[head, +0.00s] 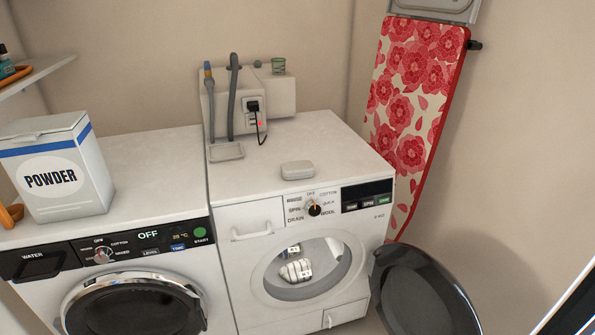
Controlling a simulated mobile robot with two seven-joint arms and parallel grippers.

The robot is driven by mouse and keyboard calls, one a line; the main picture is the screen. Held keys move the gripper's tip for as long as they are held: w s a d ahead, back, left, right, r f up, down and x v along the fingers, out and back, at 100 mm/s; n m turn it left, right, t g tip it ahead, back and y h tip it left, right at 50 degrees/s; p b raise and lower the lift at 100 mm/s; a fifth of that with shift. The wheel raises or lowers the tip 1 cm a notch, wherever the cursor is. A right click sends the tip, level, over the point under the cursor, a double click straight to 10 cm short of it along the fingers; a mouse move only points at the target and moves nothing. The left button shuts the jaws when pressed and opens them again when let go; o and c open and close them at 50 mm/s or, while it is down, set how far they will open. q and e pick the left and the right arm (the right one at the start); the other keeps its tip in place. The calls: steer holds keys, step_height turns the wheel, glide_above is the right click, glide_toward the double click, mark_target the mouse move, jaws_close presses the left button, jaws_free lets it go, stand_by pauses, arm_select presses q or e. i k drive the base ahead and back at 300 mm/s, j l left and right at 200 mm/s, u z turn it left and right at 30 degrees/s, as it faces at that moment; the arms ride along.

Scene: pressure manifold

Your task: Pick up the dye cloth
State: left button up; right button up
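I cannot surely pick out the dye cloth. A small white and grey bundle (297,270) lies inside the drum of the right-hand washing machine (250,262); it may be cloth, but it is too small to tell. The round door (425,292) of that machine stands open, swung out to the right, and the bundle shows through the round opening. Neither of my grippers is in view.
A powder box (88,190) stands on the left machine (150,165), whose door (135,308) is shut. A pale rounded case (297,169) and a shallow tray (226,152) lie on the right machine. A floral ironing board (412,95) stands against the right wall.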

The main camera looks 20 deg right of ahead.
mark_target(300, 169)
steer(key=i+j+z, duration=0.1)
steer(key=i, duration=0.4)
steer(key=i+j, duration=0.2)
steer(key=i, duration=0.3)
steer(key=z, duration=1.25)
steer(key=i+j, duration=0.05)
